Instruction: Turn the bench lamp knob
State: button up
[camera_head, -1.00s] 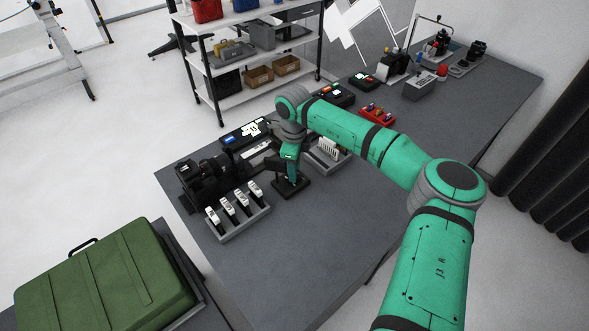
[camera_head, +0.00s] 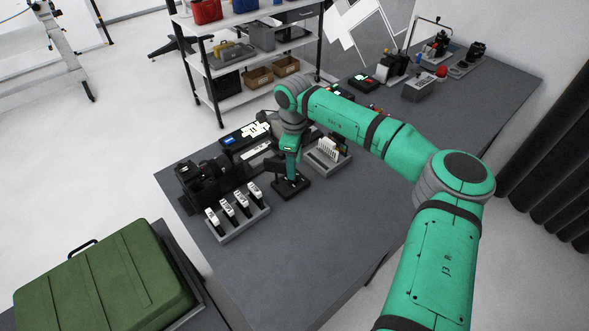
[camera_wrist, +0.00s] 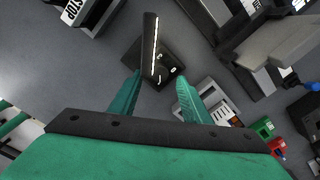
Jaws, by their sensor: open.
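The bench lamp is a dark unit with a black square base (camera_head: 291,187) on the bench, just below my gripper (camera_head: 292,173) in the head view. In the wrist view the lamp's dark bar (camera_wrist: 149,45) has a bright white strip along it and rises over the base. Small pale marks or parts show on the base; I cannot tell for sure which is the knob. My gripper (camera_wrist: 160,78) is open, its two green fingers apart on either side of the base's near part, with nothing seen held. In the head view the arm's end hides part of the lamp.
A grey rack with several white-topped handles (camera_head: 238,212) stands front left of the lamp. A black machine (camera_head: 206,181) is left, a grey slotted tray (camera_head: 327,155) right. A green case (camera_head: 105,280) is at lower left. The bench front is clear.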

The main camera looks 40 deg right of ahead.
notch_tip(320, 180, up, 7)
jog(key=shift+r, duration=0.15)
dwell(0.6)
